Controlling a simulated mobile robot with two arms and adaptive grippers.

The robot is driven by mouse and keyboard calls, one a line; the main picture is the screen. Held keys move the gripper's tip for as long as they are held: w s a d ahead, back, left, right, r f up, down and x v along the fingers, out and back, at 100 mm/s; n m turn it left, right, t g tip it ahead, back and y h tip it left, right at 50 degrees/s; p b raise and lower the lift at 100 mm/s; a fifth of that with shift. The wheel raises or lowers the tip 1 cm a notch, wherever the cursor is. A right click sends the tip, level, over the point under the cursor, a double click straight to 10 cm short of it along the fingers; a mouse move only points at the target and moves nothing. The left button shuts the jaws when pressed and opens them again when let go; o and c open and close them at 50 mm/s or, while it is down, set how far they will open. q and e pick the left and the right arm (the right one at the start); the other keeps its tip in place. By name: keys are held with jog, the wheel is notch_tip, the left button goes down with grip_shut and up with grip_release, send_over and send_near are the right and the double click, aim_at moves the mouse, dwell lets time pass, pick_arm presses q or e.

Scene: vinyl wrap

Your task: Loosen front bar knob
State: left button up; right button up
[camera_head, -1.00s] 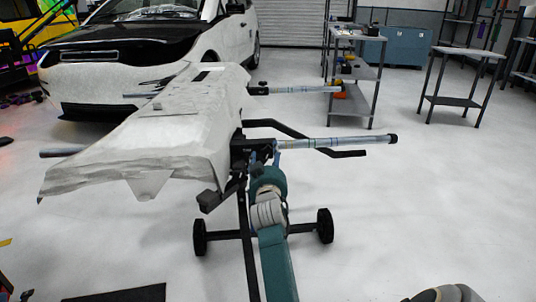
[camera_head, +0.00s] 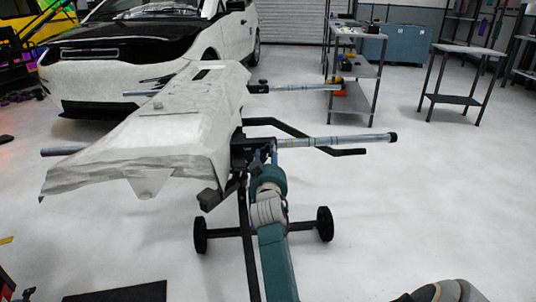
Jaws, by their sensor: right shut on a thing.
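The front bar (camera_head: 335,140) is a pale tube with a dark end cap. It sticks out to the right of the stand, beside the near end of the white-covered panel (camera_head: 165,130). My right gripper (camera_head: 271,153) is at the bar's inner end, by the dark clamp (camera_head: 247,150). It is shut on the front bar knob, which is mostly hidden by the gripper and wrist. My left gripper is not in view.
The stand has black wheels (camera_head: 325,225) and a dark bent handle (camera_head: 345,152) behind the bar. A second bar (camera_head: 305,88) lies farther back. A white car (camera_head: 150,55), a shelf cart (camera_head: 355,75) and a small table (camera_head: 460,75) stand behind. Floor to the right is clear.

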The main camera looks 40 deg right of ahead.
jog(key=o, duration=1.2)
jog(key=shift+f, duration=0.3)
jog(key=shift+r, duration=0.1)
notch_tip(320, 180, up, 10)
jog(key=shift+a, duration=0.1)
